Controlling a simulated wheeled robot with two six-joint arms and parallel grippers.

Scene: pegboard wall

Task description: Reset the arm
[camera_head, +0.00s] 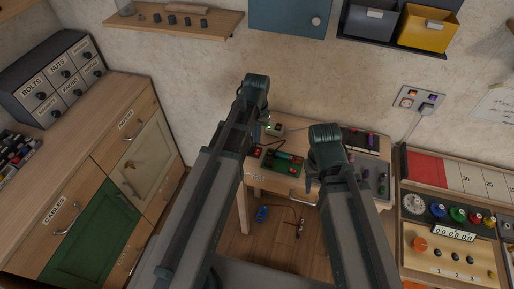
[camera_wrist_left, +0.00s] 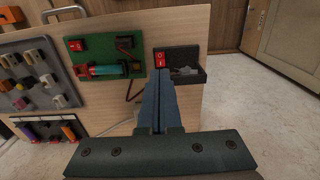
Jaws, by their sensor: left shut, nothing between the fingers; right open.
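My left arm rises from the lower left in the head view, with its gripper (camera_head: 263,119) bent down near the wall behind the small table. In the left wrist view the two fingers of this gripper (camera_wrist_left: 161,106) lie together with nothing between them. They are in front of the table's panel, between a green board and a dark tray. My right arm comes from the lower right, and its gripper (camera_head: 311,182) points down over the small table. It is open, and much of it is hidden behind its own arm links.
The green board (camera_head: 282,161) with a teal cylinder lies on the wooden table (camera_head: 283,188). A dark tray (camera_wrist_left: 186,74) with a red switch sits beside it. Wooden cabinets (camera_head: 83,187) stand left, a panel with colored knobs (camera_head: 455,214) right. A shelf (camera_head: 174,22) hangs above.

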